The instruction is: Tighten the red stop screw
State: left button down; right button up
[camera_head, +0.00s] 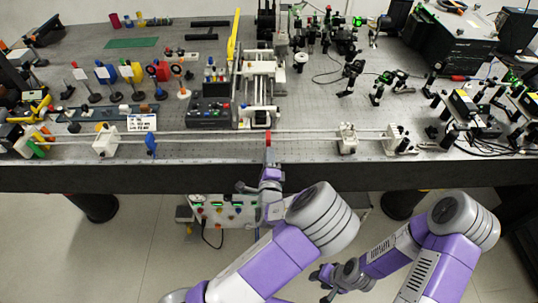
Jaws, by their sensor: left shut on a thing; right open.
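The red stop screw (268,139) shows as a small red piece at the front of the bench, in line with the grey slide mechanism behind it. My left gripper (268,160) reaches up over the bench's front edge from below and is shut on the red stop screw. Its fingers are small in the view and partly hide the screw's near end. My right gripper (322,279) is open and empty. It hangs low in front of the bench, well apart from the screw.
A long rail (220,138) runs along the front of the optical bench (330,177), with white mounts (105,141) on it. A control box (211,111) stands left of the slide mechanism (260,85). A panel unit (222,212) sits under the bench. Open floor lies in front.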

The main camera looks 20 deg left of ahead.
pick_arm(q)
jog(key=shift+m, duration=0.3)
dwell(0.4)
jog(key=c, duration=1.1)
grip_release()
jog(key=v, duration=0.7)
jog(key=shift+s, duration=0.3)
